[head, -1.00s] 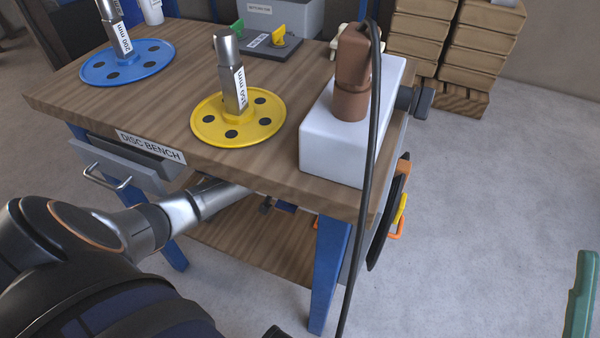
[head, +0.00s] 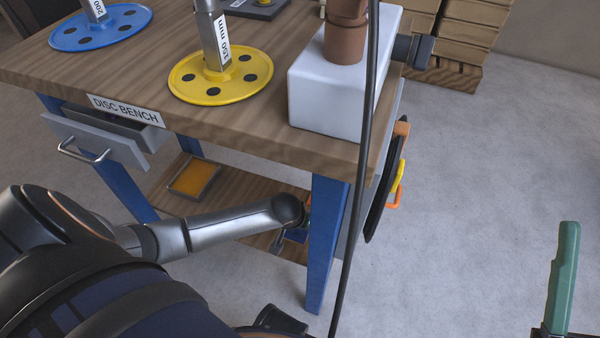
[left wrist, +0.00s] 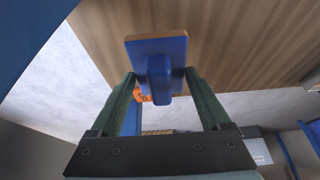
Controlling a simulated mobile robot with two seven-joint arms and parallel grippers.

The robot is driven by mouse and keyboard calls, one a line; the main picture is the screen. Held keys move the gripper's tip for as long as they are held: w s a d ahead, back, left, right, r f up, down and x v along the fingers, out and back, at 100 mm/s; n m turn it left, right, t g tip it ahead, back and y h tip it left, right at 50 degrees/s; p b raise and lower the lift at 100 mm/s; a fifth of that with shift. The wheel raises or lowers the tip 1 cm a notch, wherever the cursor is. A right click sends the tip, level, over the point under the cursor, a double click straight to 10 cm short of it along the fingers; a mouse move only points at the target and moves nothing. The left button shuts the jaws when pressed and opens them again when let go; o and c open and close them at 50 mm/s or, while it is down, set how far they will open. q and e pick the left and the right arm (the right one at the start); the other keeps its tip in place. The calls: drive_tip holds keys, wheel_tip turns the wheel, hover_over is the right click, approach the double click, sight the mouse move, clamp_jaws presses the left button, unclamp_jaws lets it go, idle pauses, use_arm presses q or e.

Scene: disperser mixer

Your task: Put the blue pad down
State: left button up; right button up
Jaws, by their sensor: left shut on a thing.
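The blue pad (left wrist: 157,48) shows large in the left wrist view, a flat plate with a thin brownish edge and a blue grip block behind it. In the head view my left arm reaches under the bench top, and the gripper is mostly hidden behind the front bench leg. A bit of blue (head: 297,236) shows beside that leg; I cannot tell whether it is the pad. One green finger of my right gripper (head: 563,280) shows at the lower right.
The disc bench (head: 230,127) has a wooden lower shelf (head: 232,187) with an orange-filled tray (head: 193,178). An open drawer (head: 95,138) juts out at left. A yellow disc (head: 205,93) and a white block (head: 325,100) stand on top. A black cable (head: 357,190) hangs in front. The right floor is clear.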

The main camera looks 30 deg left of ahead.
sight(300, 232)
use_arm(q)
drive_tip(key=f, duration=0.1)
drive_tip(key=f+b, duration=0.1)
drive_tip(key=f, duration=0.1)
drive_tip(key=f+b, duration=0.1)
drive_tip(key=shift+s+d+f, duration=0.15)
drive_tip(key=shift+s+d, duration=0.15)
drive_tip(key=shift+d, duration=0.05)
drive_tip(key=o, duration=1)
